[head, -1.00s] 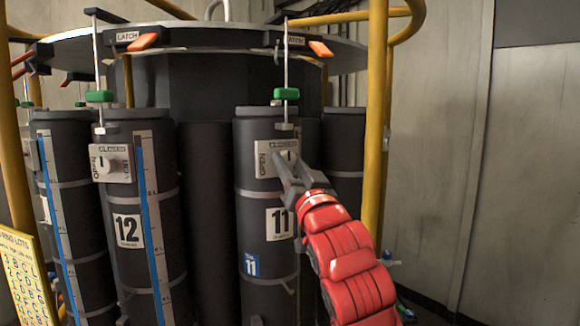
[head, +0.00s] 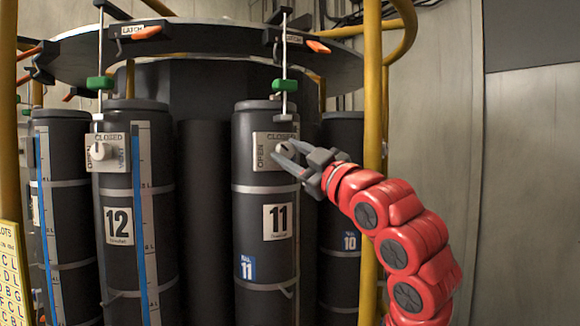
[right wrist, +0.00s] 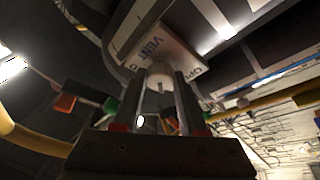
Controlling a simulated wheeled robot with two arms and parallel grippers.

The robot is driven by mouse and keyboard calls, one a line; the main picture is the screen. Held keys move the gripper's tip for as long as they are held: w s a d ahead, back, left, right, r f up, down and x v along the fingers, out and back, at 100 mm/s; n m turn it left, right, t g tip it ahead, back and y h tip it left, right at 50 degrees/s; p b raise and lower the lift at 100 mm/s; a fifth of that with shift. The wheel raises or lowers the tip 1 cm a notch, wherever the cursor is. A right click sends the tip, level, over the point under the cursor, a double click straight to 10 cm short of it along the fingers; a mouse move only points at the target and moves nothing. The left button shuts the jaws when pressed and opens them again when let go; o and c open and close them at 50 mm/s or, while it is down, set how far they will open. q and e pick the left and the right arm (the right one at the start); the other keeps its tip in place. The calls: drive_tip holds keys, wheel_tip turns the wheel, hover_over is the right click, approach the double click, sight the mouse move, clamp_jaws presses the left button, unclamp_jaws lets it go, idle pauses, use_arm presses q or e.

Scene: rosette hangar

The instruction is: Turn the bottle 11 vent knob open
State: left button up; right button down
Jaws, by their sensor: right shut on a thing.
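Bottle 11 (head: 252,215) is a dark cylinder with a white "11" label. Its vent plate (head: 262,152), marked OPEN and CLOSED, is near the top. The vent knob (right wrist: 159,80) is pale and sits between the fingers in the right wrist view, in front of the plate (right wrist: 165,42) marked VENT and OPEN. My right gripper (head: 284,154) reaches in from the right and is shut on the knob. The fingers hide much of the knob in the head view, so its pointer angle cannot be read. My left gripper is not in view.
Bottle 12 (head: 118,190) stands to the left with its own vent knob (head: 100,151). A yellow post (head: 371,90) rises close to my right arm. The dark ring overhead carries orange latches (head: 318,47) and green-handled rods (head: 285,86). Bottle 10 (head: 342,205) is partly hidden behind.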

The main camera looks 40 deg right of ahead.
drive_tip(key=n+y, duration=0.1)
drive_tip(key=n, duration=0.1)
drive_tip(key=shift+d+n+g, duration=0.1)
drive_tip(key=shift+n+g, duration=0.2)
drive_tip(key=shift+r+n+g+y, duration=0.15)
drive_tip(key=shift+n+g+y, duration=0.15)
drive_tip(key=shift+n, duration=0.8)
drive_tip(key=shift+r+n+g+y+p, duration=0.1)
drive_tip(key=shift+n+g+y+p, duration=0.3)
drive_tip(key=shift+n, duration=0.6)
drive_tip(key=shift+n+g+p, duration=0.5)
drive_tip(key=shift+n+p, duration=0.3)
drive_tip(key=shift+n, duration=0.7)
drive_tip(key=shift+c, duration=2.2)
unclamp_jaws()
